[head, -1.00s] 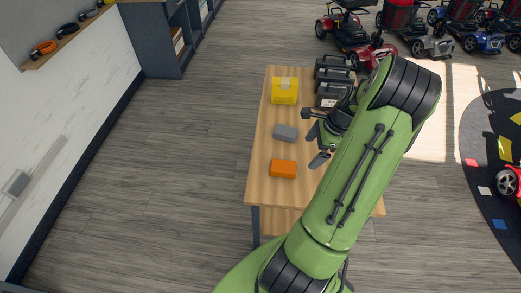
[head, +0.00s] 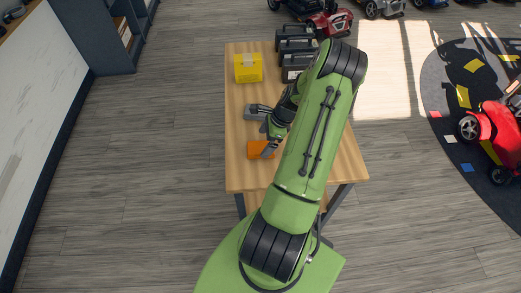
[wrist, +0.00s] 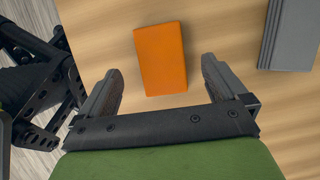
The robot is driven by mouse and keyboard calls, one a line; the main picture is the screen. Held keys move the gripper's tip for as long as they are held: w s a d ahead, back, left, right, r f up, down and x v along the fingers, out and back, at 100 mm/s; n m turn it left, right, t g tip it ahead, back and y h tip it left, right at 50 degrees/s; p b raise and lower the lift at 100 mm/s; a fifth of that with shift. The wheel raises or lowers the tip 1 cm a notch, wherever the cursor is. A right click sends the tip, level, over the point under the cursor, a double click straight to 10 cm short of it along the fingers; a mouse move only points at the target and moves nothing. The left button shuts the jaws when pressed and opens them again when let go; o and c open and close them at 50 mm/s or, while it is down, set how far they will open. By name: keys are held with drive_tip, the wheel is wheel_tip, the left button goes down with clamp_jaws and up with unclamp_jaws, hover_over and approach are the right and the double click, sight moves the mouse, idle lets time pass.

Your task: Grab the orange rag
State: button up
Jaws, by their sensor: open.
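The orange rag (head: 258,148), a flat folded block, lies on the wooden table (head: 240,175) near its front left. In the wrist view the rag (wrist: 161,60) lies ahead of and between the two finger lines, on the bare wood. My gripper (head: 266,140) is above the table at the rag, and one finger hides part of the rag's right side in the head view. In the wrist view my gripper (wrist: 160,68) is open and empty, with a finger on each side of the rag's lower part. Height above the rag is hard to tell.
A yellow box (head: 248,68) and dark cases (head: 294,45) stand farther back on the table. The floor left of the table is clear.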

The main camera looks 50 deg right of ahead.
sight(260, 147)
drive_tip(key=shift+b+x, duration=0.35)
drive_tip(key=shift+x, duration=1.65)
drive_tip(key=shift+w+f, duration=0.1)
drive_tip(key=shift+f, duration=0.15)
drive_tip(key=shift+c, duration=0.2)
drive_tip(key=c, duration=1)
drive_tip(key=shift+r, duration=0.15)
